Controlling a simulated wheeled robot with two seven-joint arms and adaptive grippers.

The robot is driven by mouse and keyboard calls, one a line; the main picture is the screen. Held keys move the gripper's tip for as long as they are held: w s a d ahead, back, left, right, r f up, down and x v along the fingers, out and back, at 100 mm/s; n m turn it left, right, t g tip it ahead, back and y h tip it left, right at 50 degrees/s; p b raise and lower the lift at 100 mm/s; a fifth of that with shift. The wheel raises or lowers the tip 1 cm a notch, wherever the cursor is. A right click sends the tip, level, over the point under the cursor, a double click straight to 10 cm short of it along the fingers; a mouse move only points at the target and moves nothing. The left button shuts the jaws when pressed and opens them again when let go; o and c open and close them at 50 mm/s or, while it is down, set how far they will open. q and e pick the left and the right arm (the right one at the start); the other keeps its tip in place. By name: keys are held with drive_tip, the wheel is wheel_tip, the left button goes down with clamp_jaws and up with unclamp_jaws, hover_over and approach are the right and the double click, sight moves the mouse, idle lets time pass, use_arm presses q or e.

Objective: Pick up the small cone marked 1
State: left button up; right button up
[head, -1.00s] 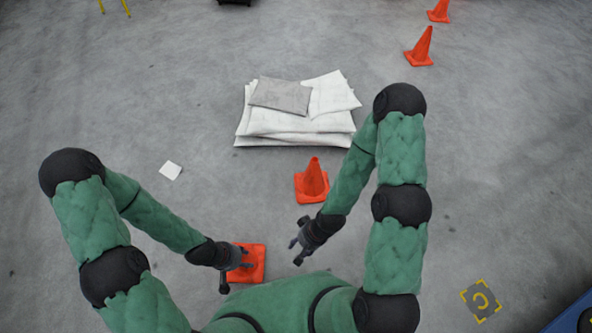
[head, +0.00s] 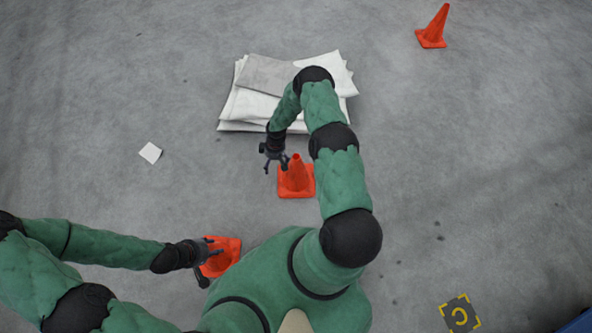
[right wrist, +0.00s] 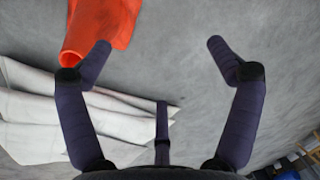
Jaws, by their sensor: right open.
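An orange cone (head: 297,180) stands upright on its square base in front of the white stack in the head view. My right gripper (head: 276,167) is open and empty just left of the cone's top. In the right wrist view, an orange cone (right wrist: 104,25) shows at the upper left, beside and partly behind one finger of the open right gripper (right wrist: 157,46), not between the fingers. A second orange cone (head: 228,250) is low on the left, partly hidden by my left gripper (head: 212,267), whose fingers look spread. No number is readable on any cone.
A stack of white and grey sheets or pads (head: 238,106) lies behind the nearer cone. Another orange cone (head: 433,30) stands far right. A white square (head: 150,153) and a yellow-marked plate (head: 460,315) lie on the floor.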

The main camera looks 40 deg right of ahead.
sight(297, 161)
drive_tip(key=w+d+f+n+h, duration=0.15)
drive_tip(key=d+f, duration=0.25)
drive_tip(key=d, duration=0.8)
drive_tip(key=shift+g+h, duration=0.4)
drive_tip(key=shift+h, duration=0.15)
drive_tip(key=shift+s+d+f+b, duration=0.2)
drive_tip(key=shift+f+b, duration=0.75)
drive_tip(key=shift+f, duration=0.85)
drive_tip(key=shift+s+d+f+b, duration=0.1)
drive_tip(key=shift+s+f+b, duration=0.15)
drive_tip(key=shift+f+b, duration=1.15)
drive_tip(key=shift+s+d+f+b, duration=0.1)
drive_tip(key=shift+s+f+b, duration=0.25)
drive_tip(key=shift+f, duration=1.9)
drive_tip(key=shift+w, duration=0.15)
drive_tip(key=c, duration=1.8)
drive_tip(key=shift+r, duration=0.2)
